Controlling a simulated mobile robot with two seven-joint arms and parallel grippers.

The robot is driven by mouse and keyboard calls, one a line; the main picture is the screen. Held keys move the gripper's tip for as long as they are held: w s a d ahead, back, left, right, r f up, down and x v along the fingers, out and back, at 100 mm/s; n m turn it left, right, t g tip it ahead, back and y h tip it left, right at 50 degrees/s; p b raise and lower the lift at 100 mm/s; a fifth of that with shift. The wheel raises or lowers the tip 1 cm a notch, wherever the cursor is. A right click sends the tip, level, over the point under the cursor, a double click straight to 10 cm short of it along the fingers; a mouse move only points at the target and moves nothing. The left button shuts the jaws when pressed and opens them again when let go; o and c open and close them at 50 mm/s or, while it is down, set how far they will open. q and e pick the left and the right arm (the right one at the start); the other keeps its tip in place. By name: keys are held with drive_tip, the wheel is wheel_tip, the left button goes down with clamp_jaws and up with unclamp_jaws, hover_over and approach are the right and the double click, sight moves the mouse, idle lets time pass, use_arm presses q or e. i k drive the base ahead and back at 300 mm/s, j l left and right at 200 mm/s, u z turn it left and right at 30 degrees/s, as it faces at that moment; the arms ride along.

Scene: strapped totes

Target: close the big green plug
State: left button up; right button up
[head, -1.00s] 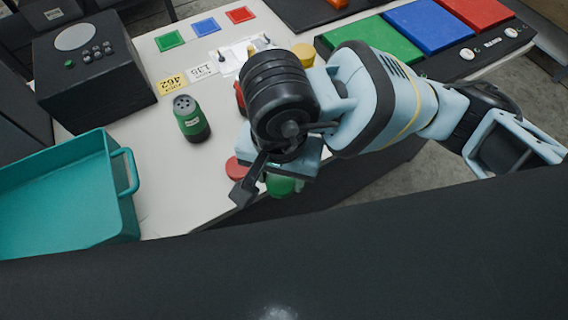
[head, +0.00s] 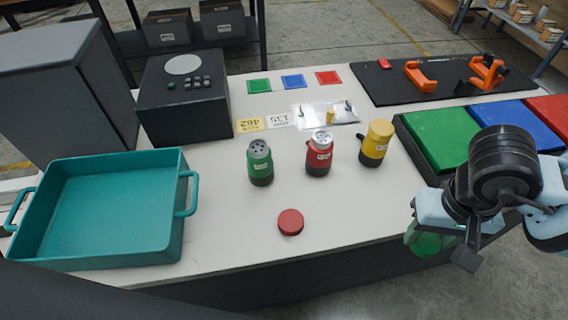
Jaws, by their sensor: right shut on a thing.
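The green plug (head: 260,162) stands upright on the white table, its top uncovered and showing dark holes. My right gripper (head: 432,238) is at the lower right, by the table's front edge, well to the right of the green plug. It is shut on a green rounded piece, seemingly a green cap (head: 428,243), partly hidden by the gripper. A red plug (head: 319,154), with holes in its top, and a yellow plug (head: 377,142), its top covered, stand to the right of the green one. My left gripper is not in view.
A red cap (head: 291,222) lies on the table in front of the plugs. A teal tote (head: 181,225) stands at left, a black box (head: 184,112) behind it. Green, blue and red panels (head: 444,139) are at right. The table between green plug and red cap is clear.

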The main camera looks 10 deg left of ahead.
sight(260, 161)
drive_tip(key=l+u, duration=0.1)
drive_tip(key=u, duration=0.35)
drive_tip(key=l+u, duration=0.1)
drive_tip(key=u, duration=0.35)
drive_tip(key=l+u, duration=0.15)
drive_tip(key=u, duration=0.3)
drive_tip(key=k+l+u, duration=0.15)
drive_tip(key=l+u, duration=0.15)
drive_tip(key=k+l+u, duration=0.15)
drive_tip(key=l+u, duration=0.15)
drive_tip(key=k+l+u, duration=0.1)
drive_tip(key=k+l, duration=0.25)
drive_tip(key=l, duration=0.15)
drive_tip(key=k+l+u, duration=0.1)
drive_tip(key=k+l, duration=0.25)
drive_tip(key=l, duration=0.1)
